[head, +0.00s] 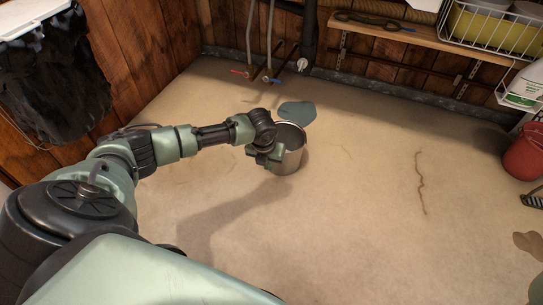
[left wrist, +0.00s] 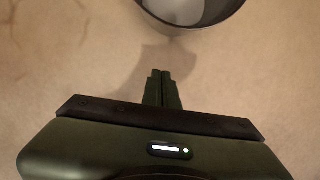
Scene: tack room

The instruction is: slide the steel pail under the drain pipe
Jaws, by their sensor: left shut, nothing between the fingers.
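The steel pail (head: 291,160) stands upright on the floor, short of the wall. My left gripper (head: 262,158) is shut and empty at the pail's left near side and covers part of it. In the left wrist view, the shut fingers (left wrist: 161,74) point at the pail (left wrist: 190,32), with a strip of floor showing between them. The black drain pipe (head: 309,35) comes down the back wall, its open end above the floor. A blue-grey puddle (head: 297,112) lies below it, just behind the pail. My right gripper is not in view.
Red and blue valve handles on thin pipes (head: 268,45) are left of the drain pipe. A wooden shelf (head: 420,38) runs along the back wall. A red bucket (head: 523,154) stands at the right. The floor around the pail is clear, with a crack (head: 419,180) to the right.

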